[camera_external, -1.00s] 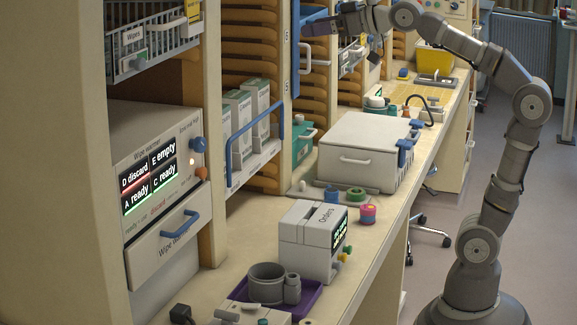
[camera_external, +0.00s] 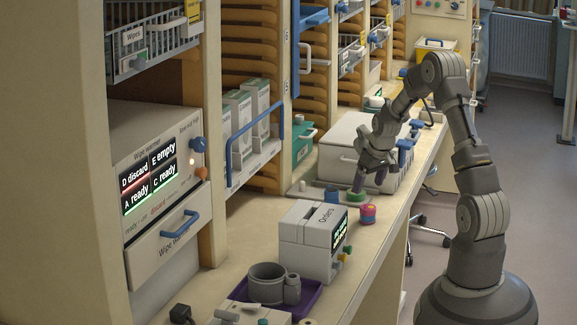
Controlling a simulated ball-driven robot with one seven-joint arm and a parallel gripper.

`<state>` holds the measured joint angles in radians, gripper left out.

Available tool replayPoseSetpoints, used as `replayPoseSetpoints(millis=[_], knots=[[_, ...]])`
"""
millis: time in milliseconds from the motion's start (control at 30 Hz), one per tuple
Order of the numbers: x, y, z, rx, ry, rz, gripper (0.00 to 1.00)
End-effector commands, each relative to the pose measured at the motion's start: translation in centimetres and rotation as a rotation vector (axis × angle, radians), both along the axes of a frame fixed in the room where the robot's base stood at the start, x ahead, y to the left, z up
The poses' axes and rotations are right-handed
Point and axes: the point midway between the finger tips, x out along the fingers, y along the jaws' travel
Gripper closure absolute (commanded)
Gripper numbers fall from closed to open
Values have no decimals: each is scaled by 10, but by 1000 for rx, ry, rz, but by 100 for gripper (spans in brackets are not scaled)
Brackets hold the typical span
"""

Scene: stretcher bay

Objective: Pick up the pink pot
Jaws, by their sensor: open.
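The small pink pot (camera_external: 368,214) stands on the counter to the right of the Orders box. It has a pink body and a coloured top, but its fine detail is too small to tell. My gripper (camera_external: 369,185) is open and empty. It points down just above and behind the pink pot, near a green ring-shaped item (camera_external: 355,195). In this view the fingertips do not touch the pink pot. One fingertip overlaps the green item, and I cannot tell whether they touch.
A blue round item (camera_external: 332,194) stands left of the green one. The Orders box (camera_external: 307,240) stands in front, with a purple tray (camera_external: 305,299) nearer. A large white case (camera_external: 335,160) is behind my gripper. The counter's right edge is close to the pot.

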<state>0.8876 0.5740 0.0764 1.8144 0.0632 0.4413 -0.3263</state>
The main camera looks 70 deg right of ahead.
Motion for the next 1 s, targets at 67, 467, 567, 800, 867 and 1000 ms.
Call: replayPoseSetpoints(millis=[67, 467, 567, 800, 867, 1000], knots=[[-17, -6, -20, 31, 24, -23, 17], [-10, -13, -69, 43, 34, -30, 17], [-1, -16, -85, 43, 34, -29, 17], [3, -19, -101, 42, 33, -31, 17], [3, -19, -100, 42, 33, -31, 17], [3, -19, -100, 42, 33, -31, 37]])
